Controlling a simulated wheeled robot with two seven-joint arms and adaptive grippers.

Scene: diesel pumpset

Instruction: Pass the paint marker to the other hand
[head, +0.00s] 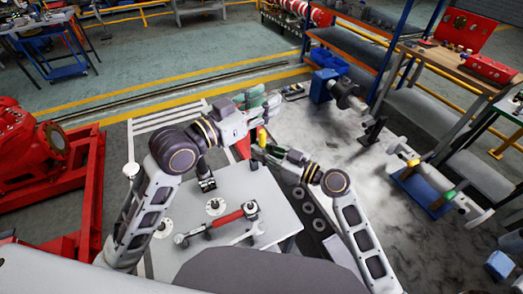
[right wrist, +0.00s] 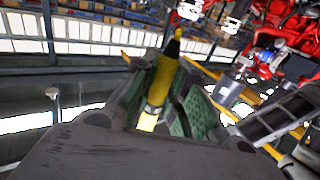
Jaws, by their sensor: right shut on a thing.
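The yellow paint marker (head: 262,136) is held in my right gripper (head: 258,148) above the far edge of the table. In the right wrist view the marker (right wrist: 162,82) stands between the green finger pads (right wrist: 163,108), its dark tip end pointing up and away from the palm. My left gripper (head: 264,103) is just beyond and above the marker in the head view. Its green fingers look apart, with nothing seen between them. It looks clear of the marker, though the exact gap is hard to judge.
A grey-white table (head: 275,222) below the arms holds a red-handled tool (head: 222,220), a wrench and small round parts. A red part (head: 243,146) shows between the arms. A red machine (head: 32,145) on a red frame stands left; a workbench (head: 450,65) stands right.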

